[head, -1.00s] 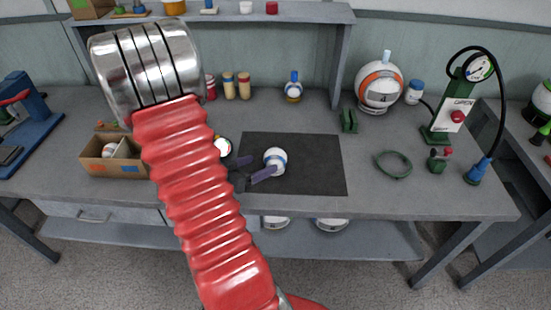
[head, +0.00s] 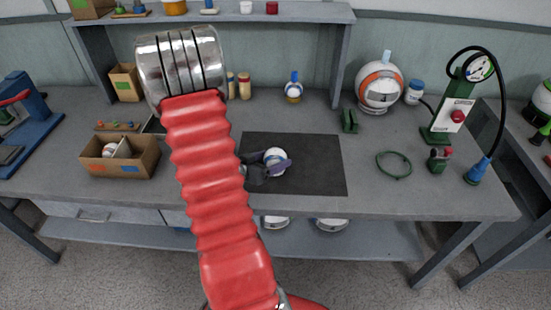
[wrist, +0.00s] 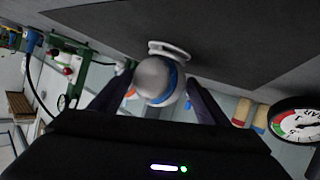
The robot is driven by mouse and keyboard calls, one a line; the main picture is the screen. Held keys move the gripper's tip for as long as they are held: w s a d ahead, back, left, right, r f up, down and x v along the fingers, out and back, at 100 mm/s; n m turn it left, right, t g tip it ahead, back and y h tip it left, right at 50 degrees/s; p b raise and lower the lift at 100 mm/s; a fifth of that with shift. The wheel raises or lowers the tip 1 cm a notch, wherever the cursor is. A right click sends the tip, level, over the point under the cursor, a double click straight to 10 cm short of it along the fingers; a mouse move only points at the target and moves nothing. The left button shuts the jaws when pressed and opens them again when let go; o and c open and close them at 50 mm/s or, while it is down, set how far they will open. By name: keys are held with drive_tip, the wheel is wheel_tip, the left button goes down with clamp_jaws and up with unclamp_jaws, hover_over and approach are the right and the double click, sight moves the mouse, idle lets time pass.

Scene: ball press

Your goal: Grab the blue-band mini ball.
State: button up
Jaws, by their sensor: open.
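The blue-band mini ball (head: 275,157) is white with a blue band and sits on the dark mat (head: 318,170) on the bench. My gripper (head: 283,166) is open at the ball, with its purple-grey fingers reaching in from the left. In the wrist view the ball (wrist: 156,80) lies between the two open fingers (wrist: 160,92), with a finger on each side. A pale ring-shaped piece (wrist: 169,50) shows right by the ball there. I cannot tell whether either finger touches the ball.
A cardboard box (head: 121,158) with a ball in it stands left of my arm. The mat's right part is clear.

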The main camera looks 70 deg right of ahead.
sight(281, 157)
drive_tip(key=shift+f+x, duration=0.2)
drive_tip(key=shift+x, duration=2.3)
drive_tip(key=shift+a, duration=0.1)
drive_tip(key=shift+c, duration=0.7)
drive_tip(key=c, duration=0.7)
drive_tip(key=shift+o, duration=0.2)
drive_tip(key=shift+r, duration=0.1)
drive_tip(key=shift+r, duration=4.95)
drive_tip(key=shift+w, duration=0.1)
